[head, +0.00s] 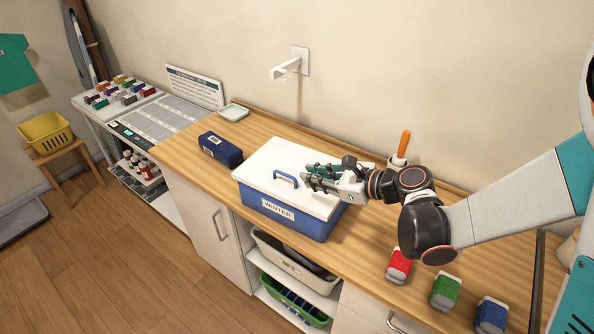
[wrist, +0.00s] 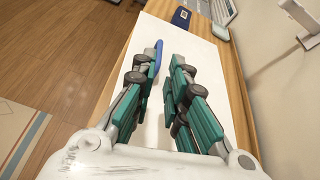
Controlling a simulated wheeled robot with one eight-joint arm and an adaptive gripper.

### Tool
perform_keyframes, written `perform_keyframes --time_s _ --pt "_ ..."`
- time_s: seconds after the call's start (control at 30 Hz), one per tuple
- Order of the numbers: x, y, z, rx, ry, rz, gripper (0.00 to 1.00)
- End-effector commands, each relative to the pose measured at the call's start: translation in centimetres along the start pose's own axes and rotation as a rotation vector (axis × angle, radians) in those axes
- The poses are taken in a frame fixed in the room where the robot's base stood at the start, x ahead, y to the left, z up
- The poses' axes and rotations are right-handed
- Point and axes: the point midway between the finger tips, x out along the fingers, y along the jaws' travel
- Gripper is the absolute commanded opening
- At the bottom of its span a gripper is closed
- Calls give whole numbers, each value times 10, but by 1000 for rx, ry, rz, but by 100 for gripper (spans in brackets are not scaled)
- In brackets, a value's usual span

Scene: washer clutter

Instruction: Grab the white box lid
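The white box lid (head: 270,160) lies flat on a blue box marked "WINTER" (head: 290,217) on the wooden counter. A blue handle (head: 286,178) stands on the lid. My gripper (head: 309,178) is low over the lid, just right of the handle in the head view. In the wrist view my gripper (wrist: 166,62) has its two fingers parted by a narrow gap, with white lid (wrist: 203,70) showing between and beyond them. The handle (wrist: 158,57) shows at the left fingertip, partly hidden by it, not between the fingers. I cannot tell whether they touch.
A dark blue case (head: 220,149) stands left of the box. An orange-handled tool (head: 403,143) stands behind my wrist. Red (head: 398,266), green (head: 445,290) and blue (head: 491,315) blocks line the counter's front right.

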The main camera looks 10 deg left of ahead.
Motion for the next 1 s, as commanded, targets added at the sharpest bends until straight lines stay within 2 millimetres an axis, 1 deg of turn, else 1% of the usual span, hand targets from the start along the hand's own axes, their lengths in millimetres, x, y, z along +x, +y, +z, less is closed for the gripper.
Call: perform_keyframes --time_s 0.03,0.2,0.47,0.57,0.7,0.8,0.9,1.0 --pt "12 1 -1 -1 -1 2 14" --pt "36 0 -1 -3 1 1 14" --pt "49 0 -1 -2 1 -1 14" --pt "60 1 -4 -3 1 1 14" --pt "81 1 -7 -3 0 1 14" --pt "93 1 -6 -3 1 0 14" --pt "96 0 -5 -3 1 -1 14" --pt "96 0 -5 -3 2 -2 14"
